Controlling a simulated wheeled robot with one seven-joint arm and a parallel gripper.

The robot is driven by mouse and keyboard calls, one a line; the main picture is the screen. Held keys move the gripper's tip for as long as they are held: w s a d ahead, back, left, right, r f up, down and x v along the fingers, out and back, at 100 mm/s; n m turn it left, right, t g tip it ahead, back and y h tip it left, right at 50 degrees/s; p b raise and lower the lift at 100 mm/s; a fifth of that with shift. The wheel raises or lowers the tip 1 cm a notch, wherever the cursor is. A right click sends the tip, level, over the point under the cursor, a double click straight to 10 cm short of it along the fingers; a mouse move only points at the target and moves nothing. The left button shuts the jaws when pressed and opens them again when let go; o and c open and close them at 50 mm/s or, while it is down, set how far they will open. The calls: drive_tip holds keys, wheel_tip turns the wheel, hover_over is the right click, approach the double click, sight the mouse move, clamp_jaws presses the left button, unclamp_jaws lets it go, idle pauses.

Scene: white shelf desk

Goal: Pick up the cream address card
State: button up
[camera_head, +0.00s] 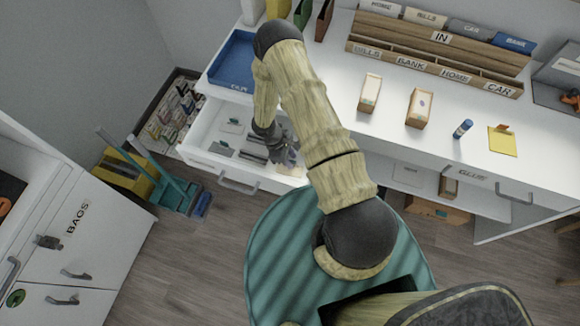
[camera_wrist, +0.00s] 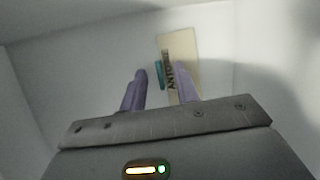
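The cream card (camera_wrist: 184,48) shows in the wrist view as a pale upright rectangle with dark lettering and a small teal piece (camera_wrist: 159,72) at its left. It is inside the white drawer (camera_head: 205,146); I cannot make it out in the head view, where my arm covers part of the drawer. My gripper (camera_wrist: 157,76) has two purple fingers, apart from each other, pointing toward the card. The right finger overlaps the card's lower part in the picture; I cannot tell whether it touches. In the head view my gripper (camera_head: 286,152) is down in the drawer's right part.
Grey pieces (camera_head: 253,153) lie in the drawer left of my gripper. The blue tray (camera_head: 233,66) is on the desk above it. The wooden sorter (camera_head: 430,60), two card boxes (camera_head: 369,93) (camera_head: 419,108), a blue glue stick (camera_head: 462,129) and a yellow pad (camera_head: 503,143) stand further right.

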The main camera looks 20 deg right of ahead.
sight(290, 160)
idle(0.3)
clamp_jaws()
drive_tip(key=shift+r, duration=0.15)
wheel_tip(290, 160, up, 10)
drive_tip(key=b, duration=0.1)
idle(0.4)
idle(0.4)
